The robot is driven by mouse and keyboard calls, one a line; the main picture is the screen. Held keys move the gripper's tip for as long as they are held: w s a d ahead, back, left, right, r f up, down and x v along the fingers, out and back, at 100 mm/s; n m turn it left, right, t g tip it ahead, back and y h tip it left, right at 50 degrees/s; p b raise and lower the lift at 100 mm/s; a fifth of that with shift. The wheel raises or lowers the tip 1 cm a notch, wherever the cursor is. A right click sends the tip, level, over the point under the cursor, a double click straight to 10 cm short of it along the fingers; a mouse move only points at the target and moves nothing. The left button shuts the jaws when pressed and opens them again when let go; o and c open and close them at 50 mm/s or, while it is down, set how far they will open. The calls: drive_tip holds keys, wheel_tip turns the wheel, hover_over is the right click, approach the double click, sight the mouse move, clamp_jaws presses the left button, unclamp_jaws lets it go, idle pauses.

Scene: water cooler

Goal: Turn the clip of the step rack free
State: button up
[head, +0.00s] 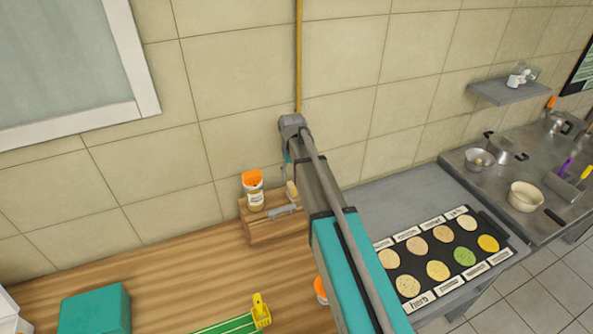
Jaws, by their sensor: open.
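A small wooden step rack (262,231) stands at the back of the wooden counter against the tiled wall. A grey bar-like part (285,210), possibly the clip, lies on its front right; its exact turn is too small to tell. A jar with an orange lid (253,190) stands upright on the rack's left side. A small tan piece (292,191) shows beside it, partly behind my arm. My arm crosses the middle of the view and hides the rack's right end. My gripper does not show.
Another orange-lidded jar (320,289) is partly hidden by my arm. A teal box (95,311) and a green item with a yellow clamp (260,309) lie at the front. A black tray (470,277) of labelled round samples lies right. Open counter lies left of the rack.

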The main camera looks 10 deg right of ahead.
sight(293, 187)
drive_tip(key=shift+f+b, duration=4)
drive_tip(key=shift+f, duration=0.3)
clamp_jaws()
